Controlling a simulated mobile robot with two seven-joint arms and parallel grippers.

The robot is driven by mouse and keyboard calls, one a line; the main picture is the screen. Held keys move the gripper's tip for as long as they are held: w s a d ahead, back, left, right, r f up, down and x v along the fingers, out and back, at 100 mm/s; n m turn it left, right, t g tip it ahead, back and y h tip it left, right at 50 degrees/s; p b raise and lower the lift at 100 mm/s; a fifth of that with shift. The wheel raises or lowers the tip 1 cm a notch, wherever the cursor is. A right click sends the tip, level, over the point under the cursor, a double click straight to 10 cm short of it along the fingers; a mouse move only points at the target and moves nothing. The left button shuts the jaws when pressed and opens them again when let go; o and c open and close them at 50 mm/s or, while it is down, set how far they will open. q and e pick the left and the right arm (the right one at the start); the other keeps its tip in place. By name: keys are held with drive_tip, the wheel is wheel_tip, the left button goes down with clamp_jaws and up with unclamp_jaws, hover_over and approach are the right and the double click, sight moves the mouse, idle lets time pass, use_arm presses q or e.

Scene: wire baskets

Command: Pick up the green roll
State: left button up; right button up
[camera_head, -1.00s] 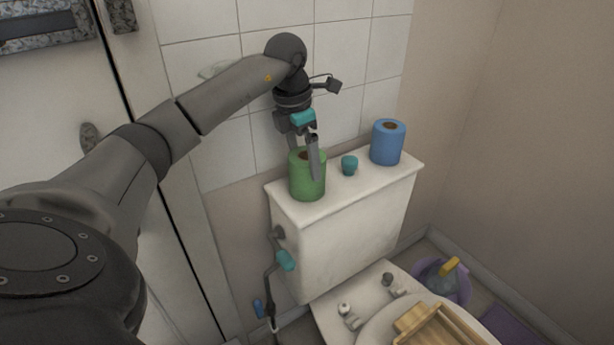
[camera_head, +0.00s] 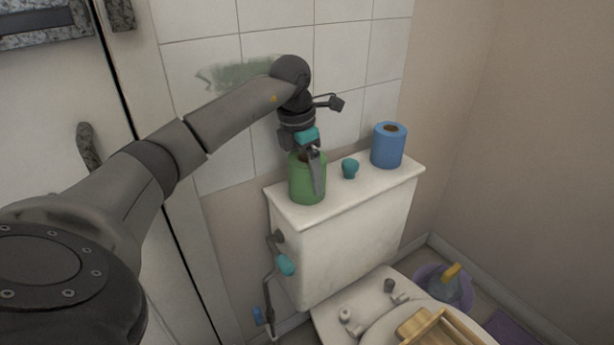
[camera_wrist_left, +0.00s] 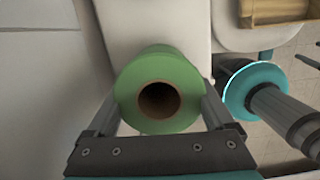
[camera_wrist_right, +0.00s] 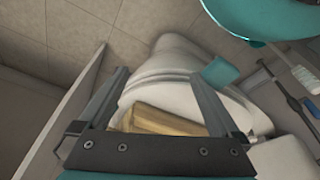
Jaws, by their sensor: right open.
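The green roll (camera_head: 300,184) stands upright on the left end of the toilet tank lid (camera_head: 348,194). In the left wrist view the roll (camera_wrist_left: 183,83) is seen from above, with its brown hollow core facing me. My left gripper (camera_head: 314,185) is lowered over it from above. Its fingers straddle the roll, one on each side, and one finger hides part of it in the head view. They look spread; contact is not clear. My right gripper (camera_wrist_right: 158,72) is open and empty in its wrist view, above the toilet area; it is outside the head view.
A teal flush knob (camera_head: 349,168) sits just right of the green roll, and a blue roll (camera_head: 388,146) stands at the tank's right end. The tiled wall (camera_head: 340,60) is close behind. A wooden tray (camera_head: 440,328) lies on the toilet below.

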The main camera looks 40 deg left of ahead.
use_arm(q)
drive_tip(key=c, duration=0.7)
drive_tip(key=shift+o, duration=0.2)
